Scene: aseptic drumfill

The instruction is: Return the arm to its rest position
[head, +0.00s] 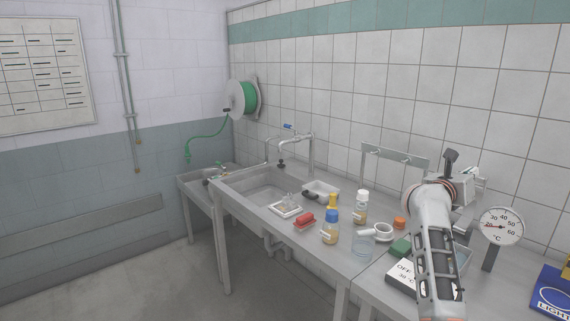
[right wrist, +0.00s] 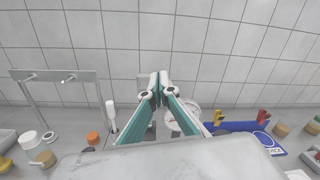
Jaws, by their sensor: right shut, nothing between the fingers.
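My right arm (head: 436,235) reaches in from the lower right of the head view, over the right-hand part of the bench. In the right wrist view my right gripper (right wrist: 161,78) points towards the tiled wall. Its two green-padded fingers meet at the tips, with nothing between them. It is above the bench, apart from the bottles and the dial thermometer. My left gripper is in neither view.
A peg rack (head: 395,157) stands by the wall. Space above the bench's left part is free.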

